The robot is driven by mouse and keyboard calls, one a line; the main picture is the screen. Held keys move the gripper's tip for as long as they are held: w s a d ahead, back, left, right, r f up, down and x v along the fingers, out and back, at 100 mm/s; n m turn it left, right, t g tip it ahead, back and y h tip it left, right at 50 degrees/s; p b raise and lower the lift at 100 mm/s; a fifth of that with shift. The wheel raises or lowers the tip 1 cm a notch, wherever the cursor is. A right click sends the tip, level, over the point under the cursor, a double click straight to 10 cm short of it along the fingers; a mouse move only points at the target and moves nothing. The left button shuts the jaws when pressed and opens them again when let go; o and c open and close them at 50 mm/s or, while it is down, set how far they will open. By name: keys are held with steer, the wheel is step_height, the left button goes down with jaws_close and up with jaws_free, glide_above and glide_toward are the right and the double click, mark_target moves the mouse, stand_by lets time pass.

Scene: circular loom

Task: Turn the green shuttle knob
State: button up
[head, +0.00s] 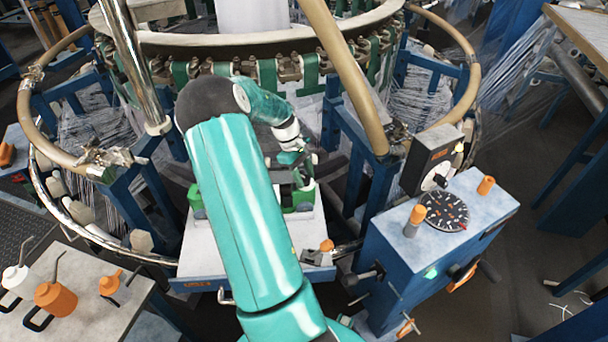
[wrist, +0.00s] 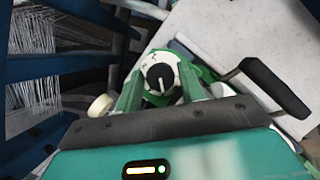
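The green shuttle (head: 298,203) rests on a pale platform (head: 315,229) below the loom ring in the head view, partly hidden by my arm. In the wrist view its knob (wrist: 160,77) is a black cap with a pale pointer line on a round white dial, with green parts around it. The pointer lies nearly upright in that picture. My gripper (wrist: 161,84) points at the knob, one finger on each side, with the fingers apart. I cannot tell whether the fingertips touch the dial. My gripper (head: 297,168) is just above the shuttle in the head view.
The loom ring (head: 270,40) with its blue posts stands behind the shuttle. A blue control box (head: 440,250) with a black dial (head: 444,211) is at right. A table (head: 75,310) with orange and white containers is at lower left. A black handle (wrist: 275,87) is right of my gripper.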

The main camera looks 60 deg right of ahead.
steer(key=c, duration=0.7)
steer(key=shift+n, duration=0.4)
steer(key=shift+a+n+h, duration=0.1)
steer(key=shift+n+h, duration=0.5)
steer(key=shift+n, duration=0.7)
steer(key=shift+a+n+h, duration=0.1)
steer(key=shift+n+h, duration=0.5)
steer(key=shift+n, duration=0.7)
steer(key=shift+d, duration=0.1)
steer(key=o, duration=0.7)
steer(key=shift+r, duration=0.1)
steer(key=v, duration=1.3)
steer(key=shift+r, duration=0.4)
